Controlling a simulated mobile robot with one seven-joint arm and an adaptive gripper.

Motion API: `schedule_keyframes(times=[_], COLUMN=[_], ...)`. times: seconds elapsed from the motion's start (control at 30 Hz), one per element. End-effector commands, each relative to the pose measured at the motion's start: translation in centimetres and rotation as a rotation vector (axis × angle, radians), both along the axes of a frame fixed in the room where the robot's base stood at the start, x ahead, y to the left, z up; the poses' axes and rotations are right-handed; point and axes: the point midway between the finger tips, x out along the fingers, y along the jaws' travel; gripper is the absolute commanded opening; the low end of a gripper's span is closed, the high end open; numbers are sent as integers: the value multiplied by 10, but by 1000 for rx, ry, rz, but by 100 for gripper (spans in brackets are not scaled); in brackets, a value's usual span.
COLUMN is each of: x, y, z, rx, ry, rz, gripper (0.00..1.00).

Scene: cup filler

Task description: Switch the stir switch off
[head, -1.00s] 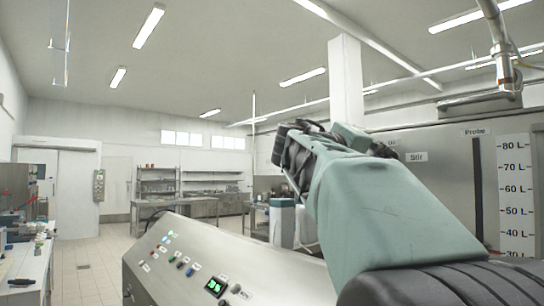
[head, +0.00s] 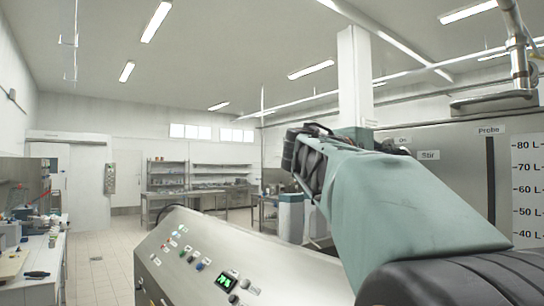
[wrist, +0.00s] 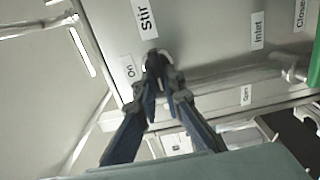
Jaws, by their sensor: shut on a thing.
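In the wrist view, my gripper (wrist: 157,70) is shut at the stir switch (wrist: 153,55), beside the "Stir" label (wrist: 144,18) and the "On" label (wrist: 128,71) on the grey metal machine wall. The dark fingertips cover most of the switch, so its exact position cannot be told. In the head view, the "Stir" label (head: 430,155) and the "On" label (head: 405,140) show on the machine beyond my arm.
A green handle (wrist: 315,62) sits near the "Inlet" (wrist: 257,30) and "Closed" labels in the wrist view. A sloped control panel (head: 240,255) with buttons and a green display stands in front. Pipes hang at the upper right. The floor at left is clear.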

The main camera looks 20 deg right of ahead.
Motion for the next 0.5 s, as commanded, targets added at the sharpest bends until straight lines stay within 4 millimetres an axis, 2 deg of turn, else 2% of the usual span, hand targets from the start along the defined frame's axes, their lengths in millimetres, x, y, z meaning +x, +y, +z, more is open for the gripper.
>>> schedule_keyframes(times=[0.43,0.47,0.5], x=[0,0,0], y=[0,0,0], z=[1,1,1], rx=[-6,-6,-6], ry=[12,12,11], rz=[1,1,1], gripper=[0,10,14])
